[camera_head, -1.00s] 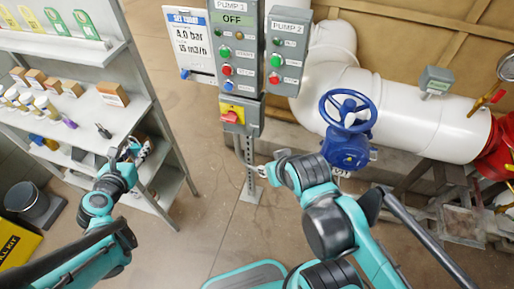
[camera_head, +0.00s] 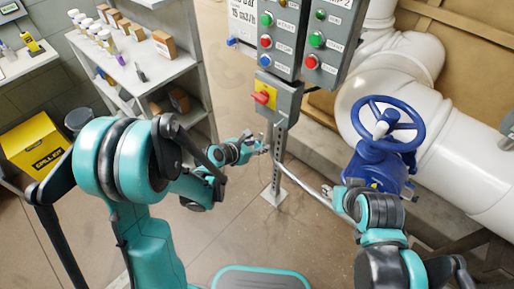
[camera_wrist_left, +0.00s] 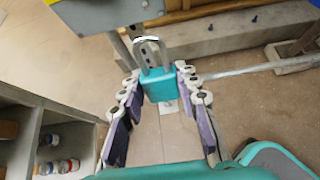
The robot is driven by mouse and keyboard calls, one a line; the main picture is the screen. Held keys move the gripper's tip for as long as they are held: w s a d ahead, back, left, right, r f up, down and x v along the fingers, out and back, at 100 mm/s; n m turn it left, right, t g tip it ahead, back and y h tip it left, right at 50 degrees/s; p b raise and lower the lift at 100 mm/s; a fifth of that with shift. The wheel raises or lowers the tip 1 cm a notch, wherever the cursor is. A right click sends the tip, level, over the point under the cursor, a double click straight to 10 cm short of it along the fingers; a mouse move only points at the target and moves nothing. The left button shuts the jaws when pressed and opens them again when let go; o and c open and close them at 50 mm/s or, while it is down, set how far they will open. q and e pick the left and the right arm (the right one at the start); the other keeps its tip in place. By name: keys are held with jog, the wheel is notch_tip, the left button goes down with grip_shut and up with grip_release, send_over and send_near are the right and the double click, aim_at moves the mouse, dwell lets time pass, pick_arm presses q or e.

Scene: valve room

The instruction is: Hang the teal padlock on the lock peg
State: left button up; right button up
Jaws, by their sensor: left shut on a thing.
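The teal padlock (camera_wrist_left: 158,87) sits upright between the fingertips of my left gripper (camera_wrist_left: 158,78) in the left wrist view. Its metal shackle (camera_wrist_left: 150,52) points up toward the underside of a grey box. In the head view my left gripper (camera_head: 262,147) is beside the metal post, below the switch box (camera_head: 277,100) with its yellow plate and red handle. The padlock is too small to make out there. I cannot make out the lock peg. My right gripper (camera_head: 332,192) is near the blue valve; its finger opening is unclear.
A panel with coloured buttons (camera_head: 288,38) stands on the post (camera_head: 277,160). A blue valve wheel (camera_head: 388,122) and white pipes (camera_head: 465,160) are at right. A shelf (camera_head: 180,75) with bottles and boxes is at left. Open floor lies below the post.

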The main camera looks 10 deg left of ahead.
pick_arm(q)
jog(key=shift+w+d+f, duration=0.1)
jog(key=shift+w+d, duration=0.55)
jog(key=shift+w, duration=0.3)
jog(key=shift+w+d+f, duration=0.1)
jog(key=shift+w+d, duration=0.55)
jog(key=shift+w, duration=0.3)
jog(key=shift+w+d, duration=0.1)
jog(key=shift+w+d, duration=0.15)
jog(key=shift+w, duration=0.05)
jog(key=shift+w+d, duration=0.1)
jog(key=shift+w, duration=0.05)
jog(key=shift+w+d, duration=0.35)
jog(key=shift+w, duration=0.15)
jog(key=shift+w+d, duration=0.15)
jog(key=shift+w, duration=0.05)
jog(key=shift+w+d+f, duration=0.1)
jog(key=shift+w+d, duration=0.2)
jog(key=shift+w, duration=0.1)
dwell(0.4)
jog(key=shift+w+d+f, duration=0.1)
jog(key=shift+w+f, duration=0.05)
